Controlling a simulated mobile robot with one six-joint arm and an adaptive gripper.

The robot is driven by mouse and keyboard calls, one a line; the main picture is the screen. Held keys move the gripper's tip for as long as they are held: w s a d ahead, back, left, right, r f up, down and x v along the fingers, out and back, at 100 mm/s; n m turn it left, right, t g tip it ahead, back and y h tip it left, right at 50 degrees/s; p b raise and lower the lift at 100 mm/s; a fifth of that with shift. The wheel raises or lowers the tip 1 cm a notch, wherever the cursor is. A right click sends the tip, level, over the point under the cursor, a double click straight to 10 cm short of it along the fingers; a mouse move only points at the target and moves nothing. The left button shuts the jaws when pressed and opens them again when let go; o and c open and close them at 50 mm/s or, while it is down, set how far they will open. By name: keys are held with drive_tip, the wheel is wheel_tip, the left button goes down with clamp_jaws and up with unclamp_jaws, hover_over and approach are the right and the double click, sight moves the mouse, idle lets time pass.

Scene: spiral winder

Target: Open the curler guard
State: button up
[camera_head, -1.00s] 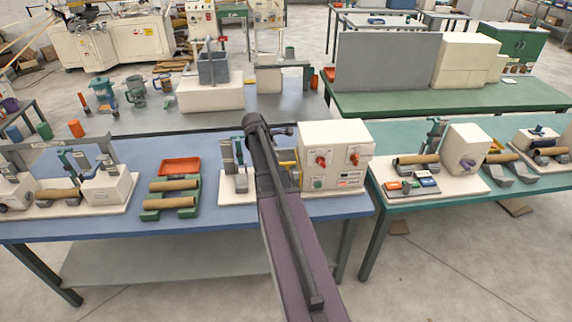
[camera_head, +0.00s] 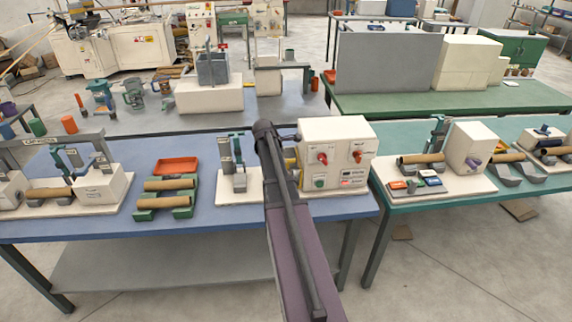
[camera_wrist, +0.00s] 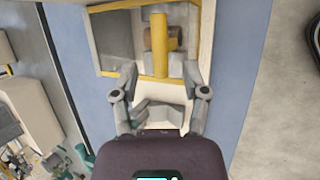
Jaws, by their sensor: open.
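The curler guard (camera_wrist: 130,40) shows in the wrist view as a grey, see-through-looking panel with a yellow frame, set in a cream housing. A yellow upright bar (camera_wrist: 159,45) and a yellow cross edge lie at its right part. My gripper (camera_wrist: 160,76) is open, with one grey finger on each side of the yellow bar's near end. I cannot tell whether the fingers touch it. In the head view, my arm hides the gripper and most of the guard; a bit of yellow (camera_head: 291,163) shows beside the cream control box (camera_head: 338,150).
The control box carries red and green knobs. A clamp station (camera_head: 234,170) stands left of my arm, and a rack with brown tubes (camera_head: 168,198) farther left. A teal table (camera_head: 440,208) stands to the right. Bare blue tabletop (camera_head: 205,215) shows between the stations.

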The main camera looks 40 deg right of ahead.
drive_tip(key=shift+b+x, duration=1.25)
drive_tip(key=shift+x, duration=0.55)
clamp_jaws()
